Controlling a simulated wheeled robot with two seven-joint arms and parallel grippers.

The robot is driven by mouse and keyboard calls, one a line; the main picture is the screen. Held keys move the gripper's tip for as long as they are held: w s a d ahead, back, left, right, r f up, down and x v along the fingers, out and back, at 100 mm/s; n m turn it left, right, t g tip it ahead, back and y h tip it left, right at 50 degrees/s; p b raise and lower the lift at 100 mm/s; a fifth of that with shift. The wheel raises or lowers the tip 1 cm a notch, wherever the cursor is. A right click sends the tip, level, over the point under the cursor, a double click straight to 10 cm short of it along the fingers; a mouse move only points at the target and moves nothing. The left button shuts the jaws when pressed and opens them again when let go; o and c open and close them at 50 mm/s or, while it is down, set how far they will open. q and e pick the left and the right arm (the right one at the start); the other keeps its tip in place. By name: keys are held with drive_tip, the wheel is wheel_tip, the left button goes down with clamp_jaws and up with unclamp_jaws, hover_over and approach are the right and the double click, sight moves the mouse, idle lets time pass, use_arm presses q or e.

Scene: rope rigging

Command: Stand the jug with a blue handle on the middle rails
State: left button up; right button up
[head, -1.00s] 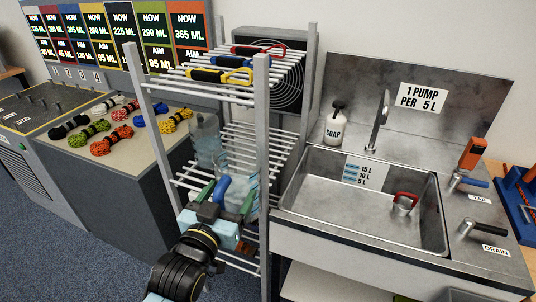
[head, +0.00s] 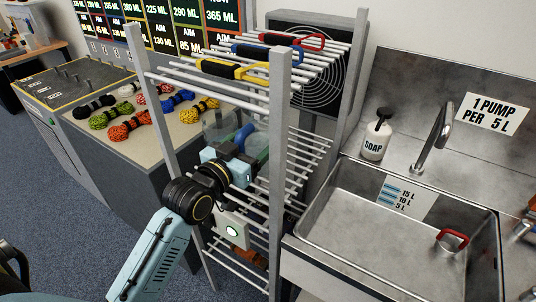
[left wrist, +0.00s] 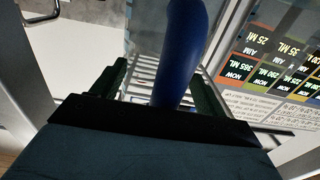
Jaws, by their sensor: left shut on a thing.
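My left gripper (head: 247,148) is inside the drying rack, between its posts, at about the height of the middle rails (head: 305,150). It is shut on the blue handle (head: 243,137) of a clear jug (head: 258,138). In the left wrist view the blue handle (left wrist: 178,60) stands between the two dark green fingers. The jug's clear body is mostly hidden behind my gripper and the front post, so I cannot tell whether its base touches the rails. Another clear jug (head: 216,130) stands beside it on the left. My right gripper is not in view.
The rack's grey front post (head: 279,180) is close to my left arm. Red, blue and yellow handles (head: 230,70) lie on the top rails. A sink (head: 390,225) with a red-handled jug (head: 452,241) is on the right. Rope bundles (head: 130,125) lie on the left counter.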

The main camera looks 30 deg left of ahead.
use_arm(q)
drive_tip(key=f, duration=0.1)
drive_tip(key=f+b, duration=0.1)
drive_tip(key=f, duration=0.3)
drive_tip(key=shift+s+f, duration=0.1)
drive_tip(key=shift+s, duration=0.3)
wheel_tip(320, 180, down, 4)
drive_tip(key=shift+f+b, duration=0.1)
drive_tip(key=shift+b, duration=0.55)
drive_tip(key=shift+w, duration=0.1)
drive_tip(key=o, duration=1.1)
drive_tip(key=shift+f, duration=0.2)
drive_tip(key=shift+c, duration=0.2)
drive_tip(key=o, duration=0.4)
drive_tip(key=shift+o, duration=0.2)
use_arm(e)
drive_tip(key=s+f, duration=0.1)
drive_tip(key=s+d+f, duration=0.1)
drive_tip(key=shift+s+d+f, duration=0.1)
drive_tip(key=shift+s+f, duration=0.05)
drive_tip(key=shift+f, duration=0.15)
use_arm(q)
drive_tip(key=s, duration=1.2)
drive_tip(key=shift+a+r, duration=0.15)
drive_tip(key=shift+a, duration=0.3)
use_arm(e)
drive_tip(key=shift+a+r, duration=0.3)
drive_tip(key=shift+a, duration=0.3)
